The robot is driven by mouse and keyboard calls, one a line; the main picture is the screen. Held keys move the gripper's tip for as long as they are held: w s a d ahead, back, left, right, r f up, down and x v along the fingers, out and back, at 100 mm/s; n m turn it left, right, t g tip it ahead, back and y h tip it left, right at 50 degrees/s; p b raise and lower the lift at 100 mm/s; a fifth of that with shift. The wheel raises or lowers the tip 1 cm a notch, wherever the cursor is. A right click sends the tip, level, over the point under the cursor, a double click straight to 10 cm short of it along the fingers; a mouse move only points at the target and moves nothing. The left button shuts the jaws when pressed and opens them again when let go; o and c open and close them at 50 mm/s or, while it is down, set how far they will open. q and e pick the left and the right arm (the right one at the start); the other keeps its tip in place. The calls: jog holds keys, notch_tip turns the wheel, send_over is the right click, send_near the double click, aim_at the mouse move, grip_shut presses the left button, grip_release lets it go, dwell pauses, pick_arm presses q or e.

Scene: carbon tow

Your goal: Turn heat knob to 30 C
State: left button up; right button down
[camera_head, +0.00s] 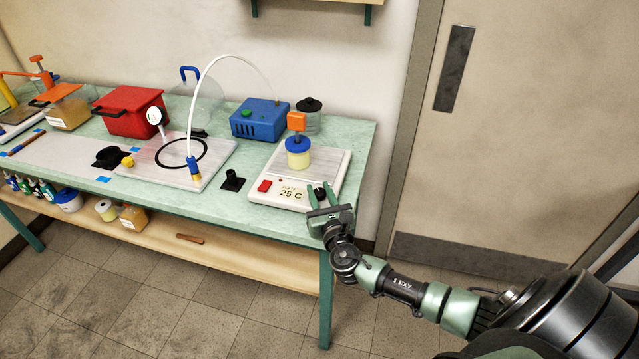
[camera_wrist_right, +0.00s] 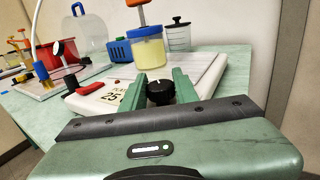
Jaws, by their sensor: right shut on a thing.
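The hot plate (camera_head: 262,192) is a white box near the right end of the green table, and its front reads "PLATE 25 C". Its black heat knob (camera_head: 320,194) sits at the front right, beside the reading. My right gripper (camera_head: 321,196) is at the knob, with one finger on each side. In the right wrist view the knob (camera_wrist_right: 160,92) shows a white pointer mark and lies between the green fingers, which are shut on it. A jar of pale yellow stuff (camera_head: 298,158) with a blue rim and an orange-handled tool stands on the plate. My left gripper is not in view.
A red switch (camera_head: 264,186) is left of the reading. A blue pump box (camera_head: 260,119) and a dark-lidded canister (camera_head: 309,116) stand behind the plate. A white board with a black ring (camera_head: 205,146) and a curved hose is to the left. The door side at right is clear.

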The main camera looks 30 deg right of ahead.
jog(key=m+g+h, duration=0.1)
jog(key=m+h, duration=0.1)
jog(key=shift+a+h, duration=0.15)
jog(key=shift+h, duration=0.25)
jog(key=shift+m+g+h, duration=0.9)
jog(key=shift+m+h, duration=0.1)
jog(key=shift+h, duration=0.2)
jog(key=m+g+h+b, duration=0.1)
jog(key=m+g+h, duration=0.1)
jog(key=g+h, duration=0.1)
jog(key=shift+f+m, duration=0.1)
jog(key=shift+m, duration=0.3)
jog(key=shift+m+g+h+b, duration=0.5)
jog(key=shift+m+g+h, duration=0.35)
jog(key=shift+g, duration=0.65)
jog(key=c, duration=1.1)
grip_release()
